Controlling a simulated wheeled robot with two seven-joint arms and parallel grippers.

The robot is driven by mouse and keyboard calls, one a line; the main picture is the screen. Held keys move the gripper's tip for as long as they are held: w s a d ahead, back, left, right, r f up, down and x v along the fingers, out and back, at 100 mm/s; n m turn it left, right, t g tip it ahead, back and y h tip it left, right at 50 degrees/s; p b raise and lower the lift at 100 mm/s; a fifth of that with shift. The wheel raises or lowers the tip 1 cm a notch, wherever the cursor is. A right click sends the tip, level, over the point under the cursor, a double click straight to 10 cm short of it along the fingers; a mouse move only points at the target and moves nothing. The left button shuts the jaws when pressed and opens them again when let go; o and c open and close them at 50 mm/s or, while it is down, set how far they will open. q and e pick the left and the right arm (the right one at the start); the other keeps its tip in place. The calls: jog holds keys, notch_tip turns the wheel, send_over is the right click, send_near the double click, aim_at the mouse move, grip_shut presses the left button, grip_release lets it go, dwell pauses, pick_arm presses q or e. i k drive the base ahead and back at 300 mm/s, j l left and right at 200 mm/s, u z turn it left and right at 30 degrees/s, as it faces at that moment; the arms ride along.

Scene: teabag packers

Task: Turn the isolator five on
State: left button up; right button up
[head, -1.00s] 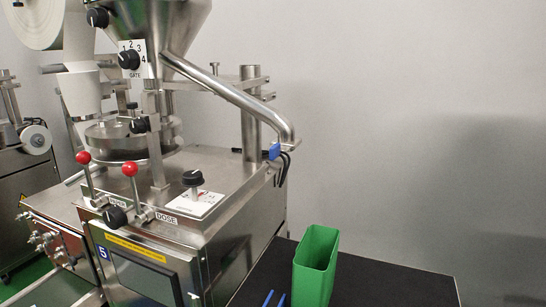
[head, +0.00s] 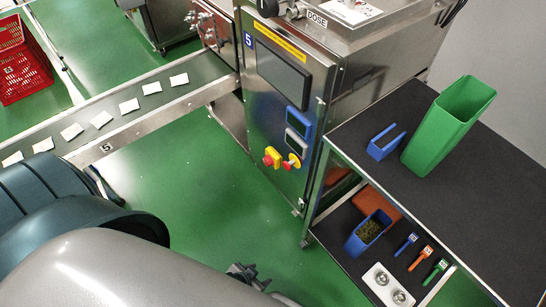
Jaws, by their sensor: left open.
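Machine five's steel cabinet (head: 275,100) carries a blue "5" label in the upper middle of the head view. Low on its front are two small red-and-yellow controls side by side: a left one (head: 271,156) and a right one (head: 292,162), whose red part looks like a handle on a yellow disc. The right one looks like the isolator; its exact setting is too small to read. My left gripper (head: 256,277) shows partly at the bottom, open and apart from the cabinet, below the controls. My arm hides part of it. My right gripper is not in view.
A black-topped trolley (head: 440,150) stands right of the cabinet, with a green bin (head: 448,125) and a blue holder (head: 384,143) on top. A conveyor (head: 150,110) with several teabags runs left. A red crate (head: 22,62) stands far left. Green floor before the cabinet is clear.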

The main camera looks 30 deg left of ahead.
aim_at(268, 160)
jog(key=u, duration=1.05)
